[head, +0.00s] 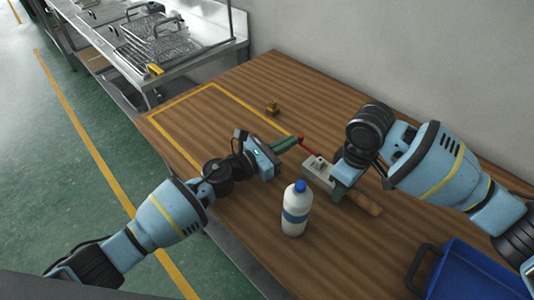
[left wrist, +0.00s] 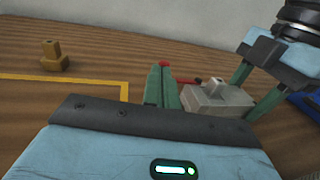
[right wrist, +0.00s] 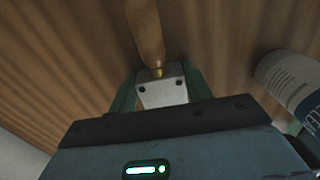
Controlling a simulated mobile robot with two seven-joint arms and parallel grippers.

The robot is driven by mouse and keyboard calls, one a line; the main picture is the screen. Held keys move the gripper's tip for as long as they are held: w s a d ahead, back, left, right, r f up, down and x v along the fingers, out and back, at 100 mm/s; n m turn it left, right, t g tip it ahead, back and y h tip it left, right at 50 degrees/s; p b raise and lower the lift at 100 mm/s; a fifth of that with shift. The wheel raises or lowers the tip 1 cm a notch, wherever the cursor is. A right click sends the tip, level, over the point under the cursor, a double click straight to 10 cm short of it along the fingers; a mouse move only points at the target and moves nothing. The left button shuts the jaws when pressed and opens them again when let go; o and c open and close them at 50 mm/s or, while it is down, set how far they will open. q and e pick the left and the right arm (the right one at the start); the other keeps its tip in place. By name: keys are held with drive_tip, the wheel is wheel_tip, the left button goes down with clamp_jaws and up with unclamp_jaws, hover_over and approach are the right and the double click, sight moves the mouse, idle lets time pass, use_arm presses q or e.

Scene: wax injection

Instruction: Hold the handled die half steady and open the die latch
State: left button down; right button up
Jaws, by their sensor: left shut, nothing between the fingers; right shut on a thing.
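The grey metal die (head: 319,173) lies on the wooden table, with a wooden handle (head: 363,203) pointing toward the lower right. My right gripper (head: 338,187) is shut on the handled die half (right wrist: 163,92), one finger on each side of the block. A red latch lever (head: 308,148) with a round red knob reaches from the die toward the left gripper; it also shows in the left wrist view (left wrist: 187,80). My left gripper (head: 294,143) is shut and empty, its tips close to the red knob (left wrist: 163,64). I cannot tell if they touch.
A white bottle with a blue cap (head: 296,212) stands in front of the die, between the arms. A small brass piece (head: 272,108) sits behind, near a yellow-taped rectangle (head: 178,101). A blue crate (head: 463,277) is at the lower right.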

use_arm(q)
drive_tip(key=v, duration=1.3)
drive_tip(key=shift+w+a, duration=0.2)
drive_tip(key=shift+a, duration=0.3)
use_arm(e)
drive_tip(key=o, duration=1.4)
wheel_tip(320, 180, up, 12)
drive_tip(key=shift+r, duration=0.1)
use_arm(q)
drive_tip(key=shift+s+f, duration=0.1)
use_arm(e)
drive_tip(key=shift+s, duration=0.1)
